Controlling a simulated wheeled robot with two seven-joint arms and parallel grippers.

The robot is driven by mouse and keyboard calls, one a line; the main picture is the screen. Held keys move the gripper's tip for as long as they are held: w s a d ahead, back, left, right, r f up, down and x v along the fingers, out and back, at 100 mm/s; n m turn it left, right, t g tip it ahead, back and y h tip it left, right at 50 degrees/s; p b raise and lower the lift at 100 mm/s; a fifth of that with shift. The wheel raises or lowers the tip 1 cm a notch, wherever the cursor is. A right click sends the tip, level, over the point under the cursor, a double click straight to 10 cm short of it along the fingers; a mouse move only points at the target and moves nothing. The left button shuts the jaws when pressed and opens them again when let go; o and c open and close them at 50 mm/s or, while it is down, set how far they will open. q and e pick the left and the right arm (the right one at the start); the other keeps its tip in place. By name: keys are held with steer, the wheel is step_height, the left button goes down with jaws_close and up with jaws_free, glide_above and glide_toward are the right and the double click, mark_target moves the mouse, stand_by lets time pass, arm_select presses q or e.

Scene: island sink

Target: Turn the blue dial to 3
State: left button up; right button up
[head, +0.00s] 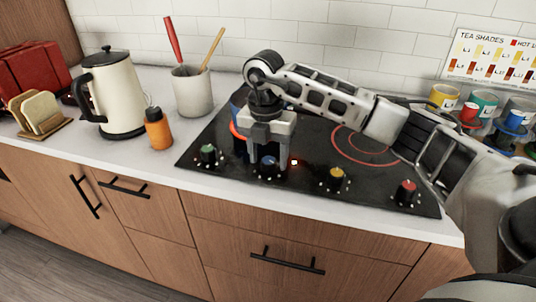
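The blue dial (268,166) sits on the front strip of the black cooktop (222,136), second from the left in a row of dials. My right gripper (268,158) points down over it. Its two fingers are apart, one to each side of the dial, close to it. I cannot tell whether they touch the dial or stand clear of it. The dial's pointer and the marks around it are too small to read. My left gripper is not in view.
A green dial (208,155) is to the left; yellow (336,179) and red (405,192) dials are to the right. A dark pot with an orange-red band (237,130) stands behind my gripper, partly hidden. An orange bottle (158,130) and kettle (108,95) stand left.

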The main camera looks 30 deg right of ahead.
mark_target(265, 159)
step_height(265, 159, up, 16)
steer(key=p, duration=0.1)
steer(key=shift+w+a, duration=0.2)
steer(key=shift+w, duration=0.05)
stand_by(0.4)
steer(key=shift+f, duration=0.1)
